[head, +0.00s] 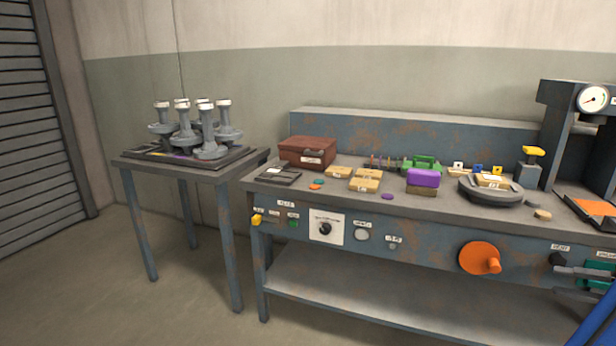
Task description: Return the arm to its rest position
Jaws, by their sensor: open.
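My gripper is not in view in the head view. A blue slanted piece at the lower right edge may be part of my arm, but I cannot tell. The steel workbench (350,284) fills the middle and right. A side table (190,173) at the left bears a dark tray (232,158) with several grey, white-topped stands (208,135).
On the bench are a brown box (307,152), a purple block (423,178), a round grey plate (478,196) and a gauge (592,98) on a dark press frame. An orange crank (479,258) juts from the bench front. The floor (80,270) at left is clear.

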